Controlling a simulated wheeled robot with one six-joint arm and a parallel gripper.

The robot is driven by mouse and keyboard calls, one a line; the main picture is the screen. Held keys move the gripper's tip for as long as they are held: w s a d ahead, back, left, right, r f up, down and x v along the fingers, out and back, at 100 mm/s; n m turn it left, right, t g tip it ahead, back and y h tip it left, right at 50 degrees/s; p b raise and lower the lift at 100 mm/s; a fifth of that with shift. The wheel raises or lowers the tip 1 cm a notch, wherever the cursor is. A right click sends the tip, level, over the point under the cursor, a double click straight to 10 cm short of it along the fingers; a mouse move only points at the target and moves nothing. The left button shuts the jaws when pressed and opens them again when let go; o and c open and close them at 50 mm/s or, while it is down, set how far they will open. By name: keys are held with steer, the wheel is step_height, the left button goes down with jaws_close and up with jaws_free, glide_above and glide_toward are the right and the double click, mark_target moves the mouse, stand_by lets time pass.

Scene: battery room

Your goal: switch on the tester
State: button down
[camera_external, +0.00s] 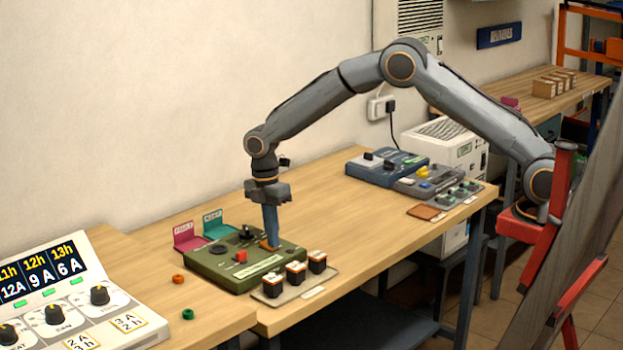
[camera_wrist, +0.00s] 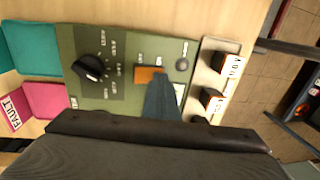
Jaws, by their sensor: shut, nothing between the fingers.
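The tester is a green box (camera_external: 205,268) on the wooden bench, and it also shows in the wrist view (camera_wrist: 66,50). It carries a black rotary knob (camera_wrist: 88,68) with a printed scale and an orange switch (camera_wrist: 150,73). My gripper (camera_external: 271,243) points down over the tester, its fingers closed together and empty. In the wrist view the fingertips (camera_wrist: 160,82) lie at the orange switch and cover part of it. I cannot tell whether they touch it, or which way the switch is set.
A tray (camera_wrist: 213,47) with several small black-and-white blocks (camera_external: 296,271) stands beside the tester. A pink holder (camera_external: 189,238) marked FAULT and a teal holder (camera_external: 217,226) stand behind it. A white panel with knobs (camera_external: 95,315) is at front left; a blue device (camera_external: 385,166) stands farther back.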

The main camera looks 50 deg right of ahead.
steer(key=shift+w, duration=0.1)
steer(key=shift+w+r+b, duration=0.15)
steer(key=shift+w+b, duration=0.35)
steer(key=shift+w, duration=0.2)
steer(key=shift+r, duration=0.1)
step_height(320, 180, up, 14)
steer(key=s+b, duration=0.1)
steer(key=shift+s, duration=0.35)
stand_by(0.4)
